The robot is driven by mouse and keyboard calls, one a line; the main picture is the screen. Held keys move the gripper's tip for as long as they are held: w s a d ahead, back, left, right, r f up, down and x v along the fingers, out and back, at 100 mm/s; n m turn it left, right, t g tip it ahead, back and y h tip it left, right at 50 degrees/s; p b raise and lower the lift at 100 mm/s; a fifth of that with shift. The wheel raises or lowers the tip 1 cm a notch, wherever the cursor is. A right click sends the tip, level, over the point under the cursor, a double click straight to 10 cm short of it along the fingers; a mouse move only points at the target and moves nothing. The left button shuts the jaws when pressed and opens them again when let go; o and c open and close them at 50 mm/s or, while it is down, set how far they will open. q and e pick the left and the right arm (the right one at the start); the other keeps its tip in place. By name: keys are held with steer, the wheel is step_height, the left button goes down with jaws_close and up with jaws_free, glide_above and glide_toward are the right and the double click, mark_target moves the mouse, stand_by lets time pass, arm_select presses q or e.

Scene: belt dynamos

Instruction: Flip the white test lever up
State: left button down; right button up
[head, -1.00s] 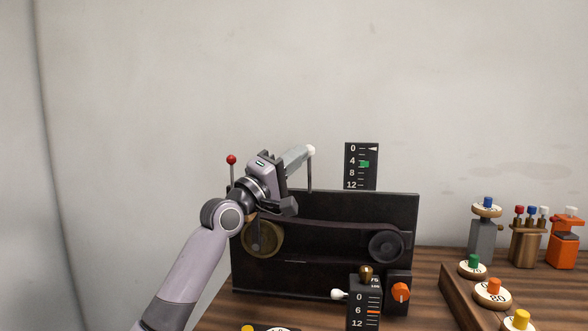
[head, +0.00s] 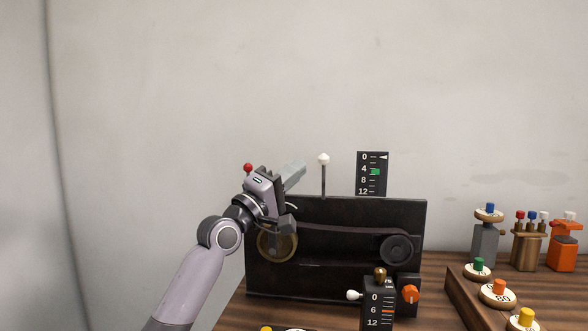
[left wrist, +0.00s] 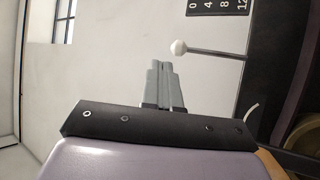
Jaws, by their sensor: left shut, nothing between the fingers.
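The white test lever (head: 323,172) stands upright on the top edge of a black belt panel (head: 335,270). In the left wrist view the white ball (left wrist: 178,47) lies just beyond and slightly right of the fingertips. My left gripper (head: 298,170) is shut and empty, to the left of the lever and a little below its ball. A gap shows between fingers and ball. The gripper's fingers also show in the left wrist view (left wrist: 160,75). My left arm hides part of the panel's left side. My right gripper is out of view.
A red-ball lever (head: 248,168) is behind my left gripper. A black scale (head: 371,190) stands behind the panel. In front are a gauge box (head: 376,315) with a white side knob (head: 354,295) and an orange knob (head: 411,293). Coloured parts stand at right.

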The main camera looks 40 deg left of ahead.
arm_select(q)
steer(key=s+r+b+v, duration=0.1)
steer(key=v, duration=0.7)
steer(key=shift+d+r+b, duration=0.2)
steer(key=shift+r+b, duration=0.1)
steer(key=shift+b, duration=0.1)
steer(key=s+d+f+m+g, duration=0.1)
steer(key=d+f+m+g, duration=0.4)
steer(key=f, duration=1)
steer(key=s+d+f+m+g, duration=0.15)
steer(key=d+f+g, duration=0.4)
steer(key=f, duration=0.85)
steer(key=s+d+f+m+g+y, duration=0.1)
steer(key=s+d+f+m+g, duration=0.35)
steer(key=s+f, duration=0.55)
steer(key=s+d+f+m+g+y, duration=0.1)
steer(key=s+d+f+m+g, duration=0.5)
steer(key=s, duration=0.6)
steer(key=w+d+f+n+t+h+p, duration=0.1)
steer(key=w+f+t+p, duration=0.1)
steer(key=w+f+t, duration=0.5)
steer(key=shift+d+f+n+t+h, duration=0.2)
steer(key=shift+f+n+t+h, duration=0.15)
steer(key=shift+f+t, duration=0.35)
